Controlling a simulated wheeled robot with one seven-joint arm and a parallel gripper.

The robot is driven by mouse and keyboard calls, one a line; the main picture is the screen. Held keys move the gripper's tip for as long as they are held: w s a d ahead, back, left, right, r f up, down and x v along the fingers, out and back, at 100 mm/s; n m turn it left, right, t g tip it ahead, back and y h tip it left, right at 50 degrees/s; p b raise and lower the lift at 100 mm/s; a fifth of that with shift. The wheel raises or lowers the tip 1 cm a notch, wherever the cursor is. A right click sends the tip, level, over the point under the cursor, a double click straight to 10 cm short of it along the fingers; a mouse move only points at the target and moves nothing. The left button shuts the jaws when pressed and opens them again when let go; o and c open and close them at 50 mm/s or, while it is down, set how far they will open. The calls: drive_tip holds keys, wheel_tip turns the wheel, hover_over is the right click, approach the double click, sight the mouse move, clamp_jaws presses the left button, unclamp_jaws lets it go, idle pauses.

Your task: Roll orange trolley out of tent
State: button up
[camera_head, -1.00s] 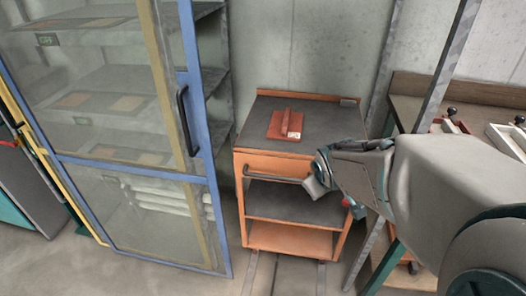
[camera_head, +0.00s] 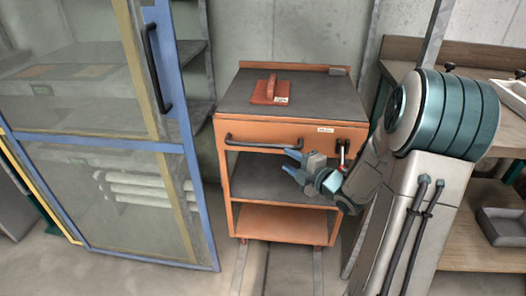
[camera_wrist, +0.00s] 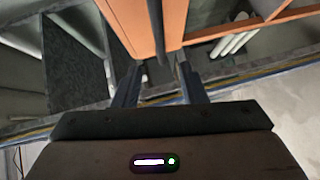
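The orange trolley (camera_head: 240,180) stands against the back wall, with dark shelves and a dark bar handle (camera_head: 262,146) across its front. My gripper (camera_head: 292,160) is in front of the trolley, just below the right part of the handle, with its fingers pointing left. In the wrist view, the two fingers (camera_wrist: 158,80) are apart. The dark handle bar (camera_wrist: 157,28) runs down towards the gap between them, in front of the orange panel (camera_wrist: 130,20). I cannot tell whether the fingers touch the bar.
A red block with a grip (camera_head: 270,90) lies on the trolley top. A blue-framed glazed door (camera_head: 185,130) stands close on the left. A wooden workbench (camera_head: 480,45) is on the right. Floor rails (camera_head: 252,270) run forward from the trolley over clear floor.

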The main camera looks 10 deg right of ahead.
sight(265, 147)
drive_tip(key=b+x, duration=0.1)
drive_tip(key=x, duration=1.2)
drive_tip(key=shift+w+r+b, duration=0.1)
drive_tip(key=shift+w+b, duration=0.05)
drive_tip(key=shift+b, duration=0.2)
clamp_jaws()
